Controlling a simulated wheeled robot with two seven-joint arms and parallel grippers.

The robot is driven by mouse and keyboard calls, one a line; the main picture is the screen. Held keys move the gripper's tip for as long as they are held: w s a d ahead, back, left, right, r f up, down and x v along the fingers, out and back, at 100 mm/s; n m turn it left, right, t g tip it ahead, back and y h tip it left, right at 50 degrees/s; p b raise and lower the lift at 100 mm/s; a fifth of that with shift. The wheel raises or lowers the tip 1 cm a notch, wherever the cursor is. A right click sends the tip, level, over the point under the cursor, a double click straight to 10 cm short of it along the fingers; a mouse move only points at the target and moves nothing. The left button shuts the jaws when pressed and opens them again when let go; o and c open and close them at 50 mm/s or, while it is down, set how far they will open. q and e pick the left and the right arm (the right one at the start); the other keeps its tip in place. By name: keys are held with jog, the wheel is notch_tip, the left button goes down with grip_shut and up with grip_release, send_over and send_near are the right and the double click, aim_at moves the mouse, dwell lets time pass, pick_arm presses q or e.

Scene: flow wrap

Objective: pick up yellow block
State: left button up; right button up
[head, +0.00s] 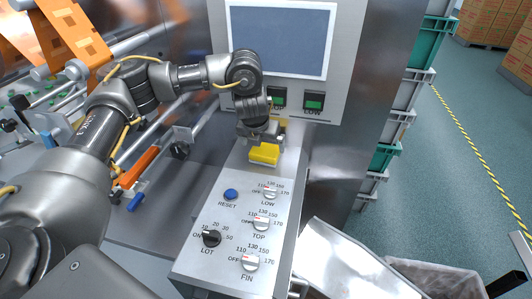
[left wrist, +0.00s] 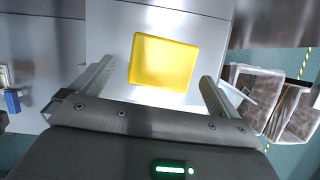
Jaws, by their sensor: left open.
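The yellow block (head: 264,154) sits on the upper end of the sloped grey control panel, just below the screen. My left gripper (head: 263,138) is over it, with the arm coming in from the left. In the left wrist view the yellow block (left wrist: 163,61) lies ahead, between the lines of the two spread fingers. The left gripper (left wrist: 156,90) is open and empty, with a gap between each finger and the block. My right gripper is in neither view.
The control panel (head: 213,251) has a blue reset button (head: 231,194) and several knobs below the block. A screen (head: 281,40) stands behind. Stacked crates (head: 402,100) stand to the right. An orange handle (head: 139,166) is at left.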

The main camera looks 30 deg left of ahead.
aim_at(265, 150)
pick_arm(q)
jog(key=shift+s, duration=0.15)
jog(key=shift+s+r, duration=0.1)
jog(key=shift+s, duration=0.1)
jog(key=x, duration=0.2)
jog(key=p+x, duration=0.1)
jog(key=x, duration=0.1)
jog(key=shift+w+d+f, duration=0.2)
jog(key=shift+w+f, duration=0.05)
jog(key=shift+w, duration=0.25)
jog(key=shift+f, duration=0.2)
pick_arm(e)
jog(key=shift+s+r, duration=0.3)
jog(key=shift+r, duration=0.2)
pick_arm(q)
jog(key=c, duration=1)
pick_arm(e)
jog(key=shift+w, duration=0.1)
